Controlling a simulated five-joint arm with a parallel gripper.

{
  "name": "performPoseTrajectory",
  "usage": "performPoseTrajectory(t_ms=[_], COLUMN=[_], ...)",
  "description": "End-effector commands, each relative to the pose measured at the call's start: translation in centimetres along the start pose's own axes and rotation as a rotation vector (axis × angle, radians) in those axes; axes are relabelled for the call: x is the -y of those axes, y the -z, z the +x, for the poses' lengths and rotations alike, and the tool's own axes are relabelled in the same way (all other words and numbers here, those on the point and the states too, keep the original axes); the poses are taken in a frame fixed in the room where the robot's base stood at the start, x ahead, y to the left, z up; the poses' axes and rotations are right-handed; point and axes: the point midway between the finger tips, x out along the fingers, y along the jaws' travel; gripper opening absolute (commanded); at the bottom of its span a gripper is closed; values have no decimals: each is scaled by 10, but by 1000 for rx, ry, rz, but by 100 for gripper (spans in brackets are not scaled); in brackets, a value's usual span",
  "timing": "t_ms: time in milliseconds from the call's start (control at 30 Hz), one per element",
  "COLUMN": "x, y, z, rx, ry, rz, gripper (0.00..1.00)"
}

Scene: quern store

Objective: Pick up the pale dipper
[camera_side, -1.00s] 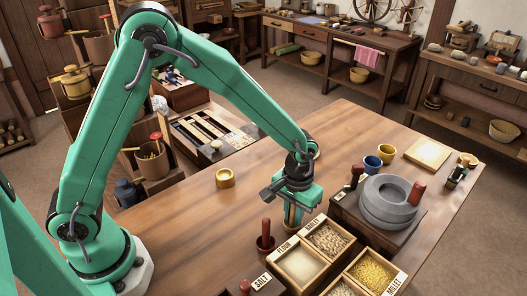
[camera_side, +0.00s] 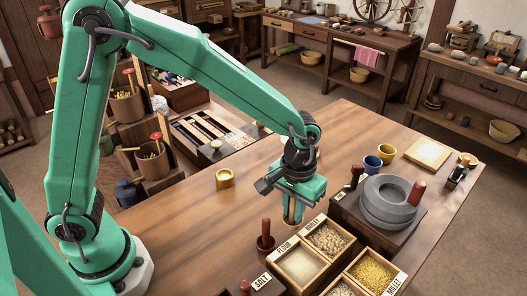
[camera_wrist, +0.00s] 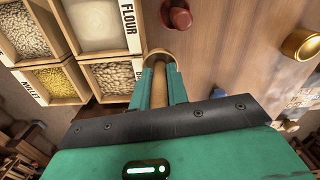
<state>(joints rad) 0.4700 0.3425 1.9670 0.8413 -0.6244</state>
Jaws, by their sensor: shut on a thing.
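The pale dipper (camera_wrist: 159,92) is a light wooden piece, seen in the wrist view between the two green jaws of my gripper (camera_wrist: 159,80). Its round rim shows at the jaw tips. In the side view my gripper (camera_side: 293,208) is above the table beside the flour bin, and a small pale part of the dipper shows below the green body. My gripper is shut on the dipper. Most of the dipper is hidden by the jaws in the side view, and I cannot tell how far it hangs above the table.
The flour bin (camera_side: 281,267), barley bin (camera_side: 335,224) and millet bin (camera_side: 391,268) stand close by. A red-handled pot (camera_side: 266,243) is to the left, and a stone quern (camera_side: 390,205) to the right.

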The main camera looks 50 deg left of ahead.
Motion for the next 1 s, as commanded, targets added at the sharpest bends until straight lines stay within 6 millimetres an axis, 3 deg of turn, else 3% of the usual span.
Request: performPoseTrajectory(t_ms=[200,400,1000], x=[-19,-30,-35], y=[-34,-55,-66], z=[-23,-37,-44], rx=[-2,-1,-1], ry=[-1,1,1], rz=[4,2,-1], gripper=[0,0,0])
